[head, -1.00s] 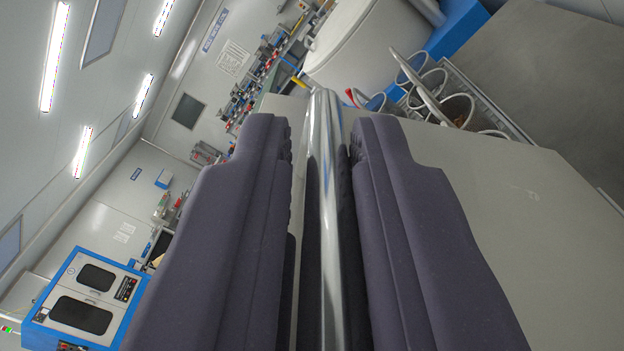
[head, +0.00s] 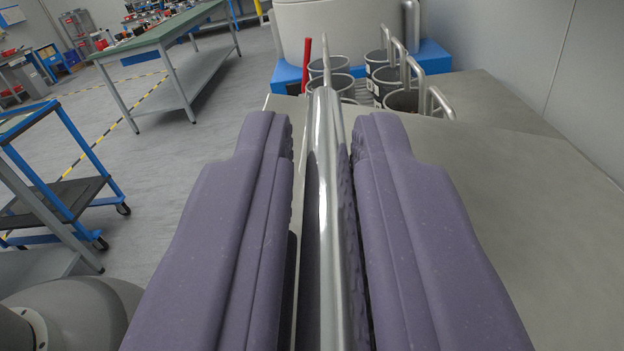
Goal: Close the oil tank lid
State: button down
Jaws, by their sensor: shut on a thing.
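My gripper (head: 322,130) fills the lower middle of the head view, its two purple fingers on either side of a shiny metal bar (head: 325,180). The fingers are shut on the bar, which runs lengthwise between them and sticks out a little past the fingertips. What the bar belongs to is hidden. A large pale cylinder (head: 335,38) stands behind on a blue base (head: 432,57). Its top is cut off by the picture edge, so I cannot tell whether it is the oil tank or see a lid.
A grey flat surface (head: 540,185) lies under and right of my gripper. Several metal cups with handles (head: 402,100) stand ahead, near a red rod (head: 306,60). Left are a green-topped workbench (head: 160,35), a blue-framed cart (head: 60,190) and open floor (head: 215,115).

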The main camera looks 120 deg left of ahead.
jog(key=shift+s+d+f, duration=0.15)
jog(key=shift+s+f, duration=0.1)
jog(key=shift+f, duration=0.45)
jog(key=c, duration=1.2)
grip_release()
jog(key=shift+o, duration=0.2)
jog(key=p+v, duration=0.1)
jog(key=v, duration=0.5)
jog(key=shift+w+d+r+p, duration=0.2)
jog(key=shift+d+p, duration=0.1)
jog(key=shift+p, duration=0.1)
jog(key=shift+w+d+f, duration=0.2)
jog(key=shift+d, duration=0.35)
